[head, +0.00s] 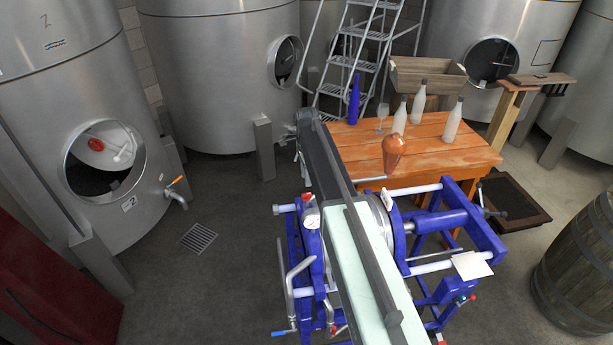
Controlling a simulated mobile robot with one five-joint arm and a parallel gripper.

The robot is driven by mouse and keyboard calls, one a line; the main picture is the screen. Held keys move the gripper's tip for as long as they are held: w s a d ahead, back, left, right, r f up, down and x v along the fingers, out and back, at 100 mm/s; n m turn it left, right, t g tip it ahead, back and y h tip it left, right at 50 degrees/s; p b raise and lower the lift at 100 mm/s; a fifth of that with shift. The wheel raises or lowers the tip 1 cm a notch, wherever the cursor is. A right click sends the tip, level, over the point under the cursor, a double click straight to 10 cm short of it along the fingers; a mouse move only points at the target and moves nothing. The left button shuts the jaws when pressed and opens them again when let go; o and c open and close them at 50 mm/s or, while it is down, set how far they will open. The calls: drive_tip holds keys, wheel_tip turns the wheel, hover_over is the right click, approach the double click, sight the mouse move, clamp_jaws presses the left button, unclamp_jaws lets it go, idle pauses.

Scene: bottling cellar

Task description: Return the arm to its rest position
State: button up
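A long arm link (362,255), which looks like mine, reaches from the bottom middle up to the far left corner of the wooden table. It has a pale green top and dark grey sides. Its dark far end (308,122) is beside the table, in front of the metal stairs. I cannot make out my gripper or its fingers in the head view, and no held thing shows.
A blue frame (468,222) with pipes stands under and around the arm. The wooden table (455,155) holds a blue bottle (354,100), pale bottles (452,122), a glass (382,115) and a copper vessel (393,152). Steel tanks (215,75) stand behind.

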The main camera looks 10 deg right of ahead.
drive_tip(key=s+n, duration=0.2)
drive_tip(key=s, duration=0.2)
drive_tip(key=s+n, duration=0.2)
drive_tip(key=s, duration=0.1)
drive_tip(key=s+n, duration=0.2)
drive_tip(key=s, duration=0.2)
drive_tip(key=shift+s+d+n, duration=0.1)
drive_tip(key=shift+s+n, duration=0.2)
drive_tip(key=s+n, duration=0.9)
drive_tip(key=s, duration=0.4)
drive_tip(key=shift+n, duration=0.7)
drive_tip(key=s+f+b, duration=0.1)
drive_tip(key=f+b, duration=0.7)
drive_tip(key=s+f+b, duration=0.1)
drive_tip(key=f+b, duration=0.7)
drive_tip(key=s+f+b, duration=0.1)
drive_tip(key=f+b, duration=0.7)
drive_tip(key=shift+s+f+b, duration=0.15)
drive_tip(key=shift+f+b, duration=0.25)
drive_tip(key=shift+r, duration=0.1)
